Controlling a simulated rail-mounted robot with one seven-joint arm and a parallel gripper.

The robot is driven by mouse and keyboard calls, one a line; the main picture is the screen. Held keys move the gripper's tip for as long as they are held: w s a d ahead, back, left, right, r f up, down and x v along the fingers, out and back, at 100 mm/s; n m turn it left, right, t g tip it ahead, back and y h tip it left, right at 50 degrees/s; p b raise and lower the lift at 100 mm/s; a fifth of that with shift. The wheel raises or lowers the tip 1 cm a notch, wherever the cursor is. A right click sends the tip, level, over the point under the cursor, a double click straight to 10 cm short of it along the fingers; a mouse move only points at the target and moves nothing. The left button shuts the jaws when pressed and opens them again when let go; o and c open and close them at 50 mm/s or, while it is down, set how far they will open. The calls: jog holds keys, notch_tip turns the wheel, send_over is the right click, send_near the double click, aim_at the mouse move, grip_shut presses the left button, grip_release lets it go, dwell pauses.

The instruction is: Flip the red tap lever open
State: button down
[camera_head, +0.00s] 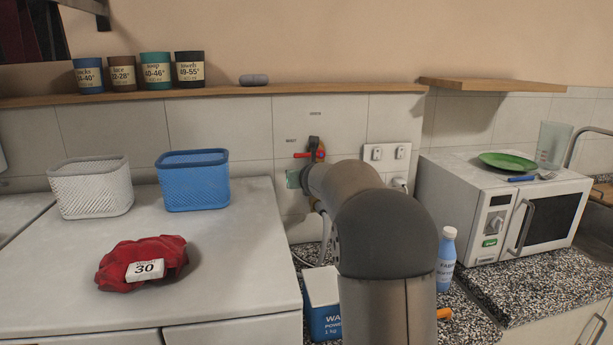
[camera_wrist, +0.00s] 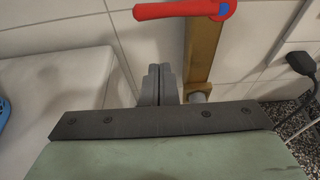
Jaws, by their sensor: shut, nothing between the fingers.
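The red tap lever (camera_head: 305,155) is on the tiled wall in the head view, just above my wrist. In the wrist view the lever (camera_wrist: 175,10) lies roughly level across the top, pointing left from a red and blue pivot. The brass tap body (camera_wrist: 203,45) runs down below it. My gripper (camera_wrist: 160,70) is shut and empty, with its fingertips left of the brass body and below the lever in the picture. I cannot tell whether they touch the tap.
A wall socket with a plug (camera_head: 387,153) is right of the tap. A washing powder box (camera_head: 322,303) and a blue-labelled bottle (camera_head: 446,260) stand below. White (camera_head: 90,188) and blue (camera_head: 193,182) baskets and a red cloth (camera_head: 125,262) are left. A microwave (camera_head: 497,212) is right.

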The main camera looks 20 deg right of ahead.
aim_at(309, 154)
jog(key=r+p, duration=0.1)
jog(key=w+r+p, duration=0.2)
jog(key=p, duration=0.1)
jog(key=shift+w+d+r, duration=0.15)
jog(key=shift+d, duration=0.1)
